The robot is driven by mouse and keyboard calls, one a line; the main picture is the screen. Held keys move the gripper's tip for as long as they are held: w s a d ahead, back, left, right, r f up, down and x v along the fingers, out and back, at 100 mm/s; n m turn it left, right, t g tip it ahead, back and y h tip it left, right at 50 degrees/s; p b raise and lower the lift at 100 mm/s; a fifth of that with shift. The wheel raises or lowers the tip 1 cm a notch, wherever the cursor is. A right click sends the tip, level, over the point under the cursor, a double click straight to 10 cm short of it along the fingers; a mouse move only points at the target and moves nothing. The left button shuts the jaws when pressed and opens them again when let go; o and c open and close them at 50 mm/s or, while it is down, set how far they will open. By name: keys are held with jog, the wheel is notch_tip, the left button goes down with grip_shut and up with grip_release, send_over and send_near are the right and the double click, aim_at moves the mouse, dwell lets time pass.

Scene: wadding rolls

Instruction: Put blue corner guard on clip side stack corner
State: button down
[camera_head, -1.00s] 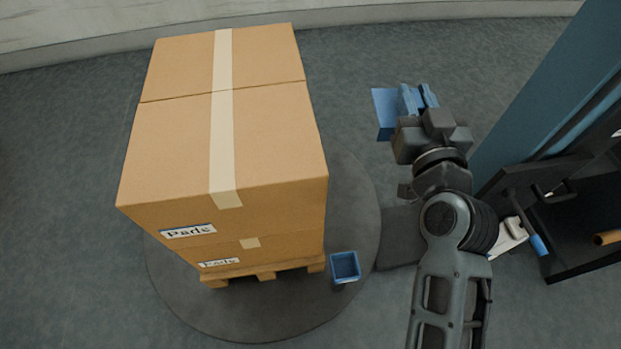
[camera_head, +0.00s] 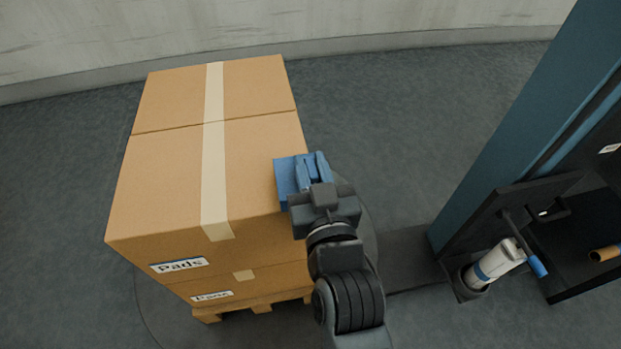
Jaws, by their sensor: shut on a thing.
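The blue corner guard (camera_head: 284,184) is held at the tip of my gripper (camera_head: 312,171). My gripper is shut on it. The guard is at the right edge of the carton stack (camera_head: 160,190) in the view, overlapping the edge of the top carton. I cannot tell whether it touches the carton. The stack is brown cartons with pale tape and "Pads" labels on a wooden pallet (camera_head: 262,306). The stack's right side is mostly hidden behind my arm. I cannot make out a clip on the stack.
A dark round turntable (camera_head: 160,318) lies under the pallet. At right stands a blue wrapper mast (camera_head: 505,145) with a black carriage and a white roll (camera_head: 497,262). Open grey floor (camera_head: 410,120) lies between stack and mast. A pale wall (camera_head: 330,25) runs behind.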

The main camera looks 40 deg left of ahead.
jog(key=shift+s+f+b, duration=0.1)
jog(key=shift+f+b, duration=0.75)
jog(key=shift+f, duration=1.2)
jog(key=shift+f, duration=0.2)
jog(key=c, duration=1)
grip_release()
jog(key=shift+r, duration=0.2)
jog(key=v, duration=1.2)
